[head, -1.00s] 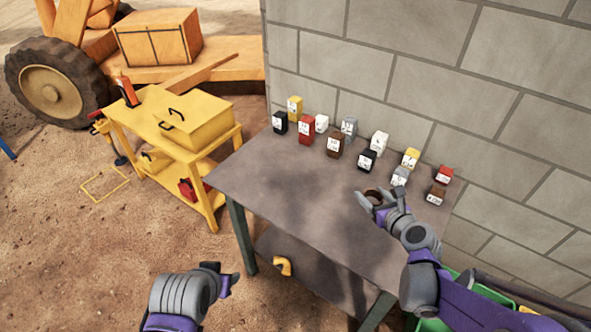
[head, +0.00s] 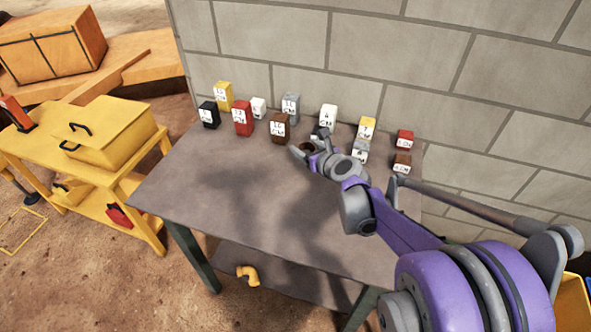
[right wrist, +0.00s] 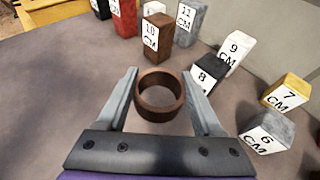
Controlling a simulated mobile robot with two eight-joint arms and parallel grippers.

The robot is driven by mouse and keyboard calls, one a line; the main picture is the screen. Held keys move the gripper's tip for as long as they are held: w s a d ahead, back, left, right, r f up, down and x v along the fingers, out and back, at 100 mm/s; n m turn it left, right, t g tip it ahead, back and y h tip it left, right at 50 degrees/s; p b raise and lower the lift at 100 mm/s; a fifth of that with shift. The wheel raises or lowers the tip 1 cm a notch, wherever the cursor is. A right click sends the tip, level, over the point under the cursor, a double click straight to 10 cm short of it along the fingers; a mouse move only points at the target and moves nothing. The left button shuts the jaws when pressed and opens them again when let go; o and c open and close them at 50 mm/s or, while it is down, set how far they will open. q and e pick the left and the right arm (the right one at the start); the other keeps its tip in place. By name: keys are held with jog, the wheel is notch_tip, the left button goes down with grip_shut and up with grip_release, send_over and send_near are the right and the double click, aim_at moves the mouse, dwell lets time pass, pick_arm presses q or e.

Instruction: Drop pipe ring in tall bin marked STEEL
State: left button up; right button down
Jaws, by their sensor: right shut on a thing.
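The brown pipe ring (right wrist: 158,114) sits between the two fingers of my right gripper (right wrist: 165,92) in the right wrist view, its round opening facing up. In the head view my right gripper (head: 311,146) is shut on the ring over the table, close to the row of blocks. I cannot tell whether the ring touches the tabletop. My left gripper is out of the head view. No bin with a readable STEEL mark shows in either view.
Several small numbered blocks, among them a brown one (right wrist: 158,37) and a black one (right wrist: 208,74), stand along the table's (head: 210,190) wall side. A yellow cart (head: 100,150) stands at left. A yellow container edge (head: 575,303) shows at lower right. A yellow pipe elbow (head: 249,274) lies on the lower shelf.

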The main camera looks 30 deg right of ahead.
aim_at(305, 173)
notch_tip(305, 173, down, 8)
jog(key=shift+r+b, duration=0.2)
jog(key=shift+b, duration=0.3)
jog(key=shift+f, duration=0.15)
jog(key=shift+c, duration=0.2)
grip_release()
